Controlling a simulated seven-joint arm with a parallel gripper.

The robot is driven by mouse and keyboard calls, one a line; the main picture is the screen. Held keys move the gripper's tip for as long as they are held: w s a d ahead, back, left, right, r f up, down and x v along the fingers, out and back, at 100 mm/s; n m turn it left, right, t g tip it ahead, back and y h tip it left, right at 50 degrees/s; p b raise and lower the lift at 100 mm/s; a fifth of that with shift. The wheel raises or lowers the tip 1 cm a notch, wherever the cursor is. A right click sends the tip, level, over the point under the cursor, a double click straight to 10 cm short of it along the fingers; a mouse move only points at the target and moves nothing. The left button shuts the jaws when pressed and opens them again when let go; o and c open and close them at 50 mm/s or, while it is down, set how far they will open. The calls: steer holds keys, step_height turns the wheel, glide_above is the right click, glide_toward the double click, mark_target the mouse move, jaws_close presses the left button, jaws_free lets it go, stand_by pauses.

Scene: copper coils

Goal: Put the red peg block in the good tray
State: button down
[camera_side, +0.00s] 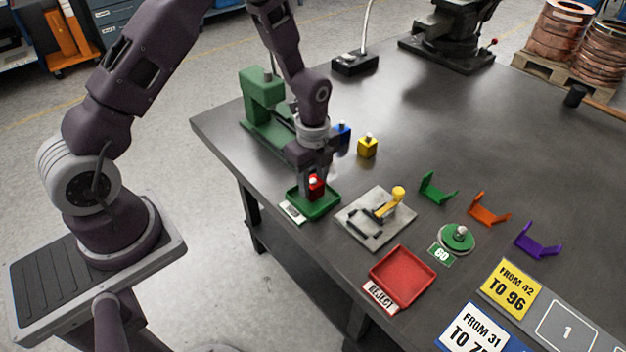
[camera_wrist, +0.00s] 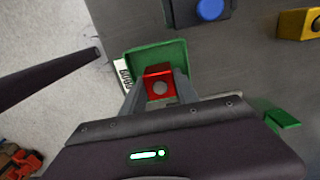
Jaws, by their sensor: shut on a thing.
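The red peg block (camera_side: 316,187) is between the fingers of my gripper (camera_side: 314,184), which is shut on it. The green good tray (camera_side: 321,210) is directly below the block in the side view. In the wrist view the tray (camera_wrist: 142,54) shows behind and around the block. I cannot tell whether the block touches the tray floor. The tray's white label (camera_side: 292,212) faces the front left.
A blue block (camera_side: 342,133) and a yellow block (camera_side: 367,147) stand behind my gripper. A green press (camera_side: 262,108) stands at the back left. A grey fixture with a yellow handle (camera_side: 376,217) is right of the tray. The red reject tray (camera_side: 403,276) lies nearer the front.

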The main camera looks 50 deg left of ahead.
steer(key=shift+f, duration=0.5)
steer(key=c, duration=0.9)
jaws_free()
steer(key=shift+o, duration=0.2)
steer(key=shift+r, duration=0.1)
steer(key=shift+r, duration=3.45)
